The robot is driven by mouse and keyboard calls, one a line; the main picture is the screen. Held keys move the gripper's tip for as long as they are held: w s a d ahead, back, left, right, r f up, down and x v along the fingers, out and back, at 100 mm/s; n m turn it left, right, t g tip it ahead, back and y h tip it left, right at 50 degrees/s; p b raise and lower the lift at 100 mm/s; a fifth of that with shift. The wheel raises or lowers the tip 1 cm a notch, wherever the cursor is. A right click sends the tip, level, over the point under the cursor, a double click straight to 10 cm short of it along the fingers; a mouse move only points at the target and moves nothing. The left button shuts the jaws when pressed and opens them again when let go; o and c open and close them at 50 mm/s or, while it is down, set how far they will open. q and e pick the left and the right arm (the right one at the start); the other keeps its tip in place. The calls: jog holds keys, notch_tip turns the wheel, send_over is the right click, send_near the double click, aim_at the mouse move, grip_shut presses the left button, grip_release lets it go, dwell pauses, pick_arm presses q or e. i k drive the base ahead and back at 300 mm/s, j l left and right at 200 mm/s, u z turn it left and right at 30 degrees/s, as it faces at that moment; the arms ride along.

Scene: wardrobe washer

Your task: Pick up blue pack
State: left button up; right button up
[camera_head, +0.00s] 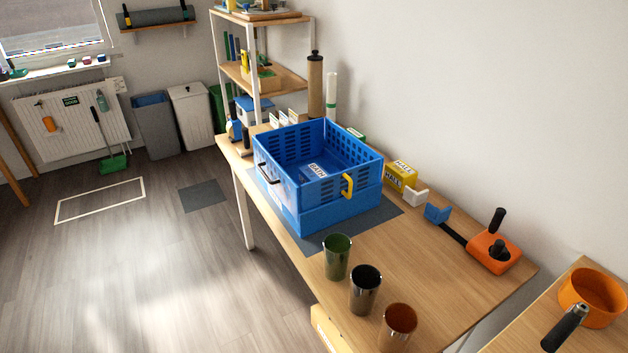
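A blue pack with a white "BATH" label (317,170) appears to lie inside the blue slotted crate (333,211). Its blue blends with the crate, so its edges are hard to make out. The crate stands on a dark mat (389,213) on the wooden table and has a yellow handle (347,186) on its near right side and a dark handle on its left side. Neither of my grippers shows in the head view.
A yellow box labelled "HALL" (401,175) stands right of the crate. Green (337,258), dark (365,290) and brown (398,327) cups stand along the front edge. An orange tool (494,254) lies at the right. Shelves (262,76) rise behind; floor at left is open.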

aim_at(313, 171)
jog(key=i+j+z, duration=0.1)
jog(key=j, duration=0.25)
jog(key=i+j+z, duration=0.1)
jog(key=i+j, duration=0.2)
jog(key=i+j+z, duration=0.1)
jog(key=j, duration=0.3)
jog(key=i+j, duration=0.2)
jog(key=j, duration=0.2)
jog(key=i+j+z, duration=0.15)
jog(key=j, duration=0.2)
jog(key=i+j+z, duration=0.1)
jog(key=j, duration=0.3)
jog(key=i+j+z, duration=0.1)
jog(key=j, duration=0.35)
jog(key=i+l, duration=0.05)
